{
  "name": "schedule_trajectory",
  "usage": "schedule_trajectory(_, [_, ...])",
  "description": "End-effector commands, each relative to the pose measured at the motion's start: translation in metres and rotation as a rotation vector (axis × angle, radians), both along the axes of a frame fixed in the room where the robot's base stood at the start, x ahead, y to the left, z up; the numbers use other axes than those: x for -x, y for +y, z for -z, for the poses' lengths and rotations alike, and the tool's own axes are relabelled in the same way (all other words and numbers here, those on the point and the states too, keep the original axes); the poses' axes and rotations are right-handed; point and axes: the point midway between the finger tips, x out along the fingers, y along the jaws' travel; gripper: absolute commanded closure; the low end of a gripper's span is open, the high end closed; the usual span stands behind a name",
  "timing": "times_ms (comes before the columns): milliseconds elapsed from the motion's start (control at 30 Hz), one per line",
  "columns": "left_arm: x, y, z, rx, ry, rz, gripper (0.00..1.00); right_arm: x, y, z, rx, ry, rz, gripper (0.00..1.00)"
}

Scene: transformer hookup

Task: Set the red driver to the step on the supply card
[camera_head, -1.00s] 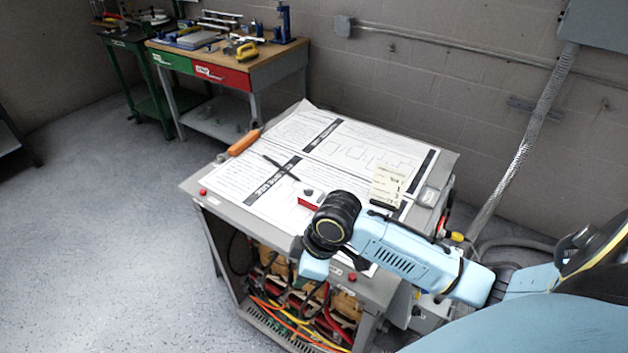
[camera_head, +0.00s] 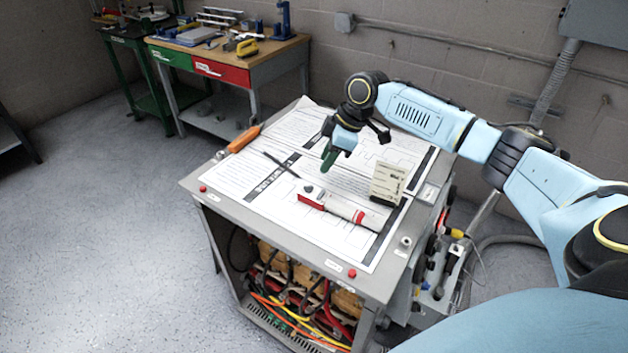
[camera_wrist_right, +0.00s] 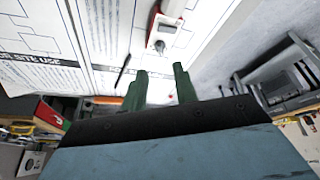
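The red driver (camera_head: 345,209) is a long red and white tool lying on the printed sheets of the cabinet top. A small dark knob (camera_head: 308,189) shows at its left end. It also shows at the top of the right wrist view (camera_wrist_right: 168,25). The supply card (camera_head: 388,183) is a cream card standing upright behind the driver's right part; its writing is too small to read. My right gripper (camera_head: 330,158) is raised above the sheets, behind the driver. Its green fingers (camera_wrist_right: 162,88) are apart with nothing between them. My left gripper is not in view.
An orange-handled tool (camera_head: 244,139) lies at the cabinet top's left edge, and a black pen (camera_head: 281,165) lies on the sheets. Red buttons (camera_head: 352,273) sit along the front edge. Cables (camera_head: 290,305) fill the open cabinet below. A workbench (camera_head: 262,60) stands behind.

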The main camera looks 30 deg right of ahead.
Motion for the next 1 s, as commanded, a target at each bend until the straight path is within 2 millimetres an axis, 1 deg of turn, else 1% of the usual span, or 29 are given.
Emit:
schedule_trajectory(33, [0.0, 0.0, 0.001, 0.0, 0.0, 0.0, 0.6, -0.003, 0.005, 0.012, -0.002, 0.003, -0.001, 0.71])
schedule_trajectory(200, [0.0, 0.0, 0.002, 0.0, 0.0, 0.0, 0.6, -0.012, 0.015, 0.045, -0.002, 0.003, 0.0, 0.71])
schedule_trajectory(400, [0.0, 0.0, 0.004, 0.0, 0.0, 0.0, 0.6, -0.019, 0.022, 0.07, 0.0, 0.001, 0.0, 0.71])
schedule_trajectory(600, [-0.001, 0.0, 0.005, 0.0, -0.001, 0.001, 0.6, -0.022, 0.025, 0.079, 0.001, -0.001, -0.001, 0.71])
schedule_trajectory(833, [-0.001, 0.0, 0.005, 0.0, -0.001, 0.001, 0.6, -0.022, 0.025, 0.079, 0.001, -0.001, -0.001, 0.71])
schedule_trajectory(867, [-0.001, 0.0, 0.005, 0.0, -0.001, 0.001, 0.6, -0.022, 0.025, 0.079, 0.001, -0.001, -0.001, 0.74])
schedule_trajectory(1000, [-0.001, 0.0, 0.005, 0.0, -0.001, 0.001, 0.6, -0.022, 0.025, 0.079, 0.001, -0.001, -0.001, 0.92])
